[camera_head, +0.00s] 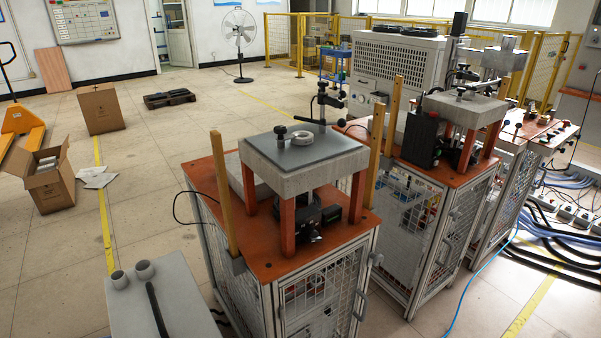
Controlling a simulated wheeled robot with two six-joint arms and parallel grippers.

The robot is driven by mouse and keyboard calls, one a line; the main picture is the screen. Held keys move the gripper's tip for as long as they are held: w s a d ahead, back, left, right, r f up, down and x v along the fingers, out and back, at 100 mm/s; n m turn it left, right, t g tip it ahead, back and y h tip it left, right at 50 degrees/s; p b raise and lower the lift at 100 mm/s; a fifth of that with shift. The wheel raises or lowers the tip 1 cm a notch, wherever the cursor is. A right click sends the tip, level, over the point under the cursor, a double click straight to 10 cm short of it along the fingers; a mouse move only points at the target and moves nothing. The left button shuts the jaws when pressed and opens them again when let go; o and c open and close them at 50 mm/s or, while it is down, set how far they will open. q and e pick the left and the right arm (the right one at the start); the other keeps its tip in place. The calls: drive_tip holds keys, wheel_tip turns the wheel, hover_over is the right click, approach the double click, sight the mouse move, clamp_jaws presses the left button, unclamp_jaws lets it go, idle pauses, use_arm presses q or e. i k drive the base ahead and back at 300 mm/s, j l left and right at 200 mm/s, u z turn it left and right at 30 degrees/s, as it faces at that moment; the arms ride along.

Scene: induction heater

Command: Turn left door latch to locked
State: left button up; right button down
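The nearest induction heater cabinet (265,285) has an orange top and mesh doors in metal frames. A small latch-like fitting (376,259) sticks out at the upper right edge of its front mesh door. A vertical handle (361,304) sits below it on the same door. The fitting is too small to tell whether it is turned to locked, and I cannot tell for sure that it is the left door latch. Neither of my grippers is in view.
A second cabinet (447,232) stands behind to the right. A grey table (180,300) with two round pieces is at the lower left. Blue and black cables (570,240) lie on the right floor.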

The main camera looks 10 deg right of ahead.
sight(374, 259)
drive_tip(key=i+l, duration=0.1)
drive_tip(key=l, duration=0.6)
drive_tip(key=l+u, duration=0.1)
drive_tip(key=l, duration=0.65)
drive_tip(key=i, duration=0.05)
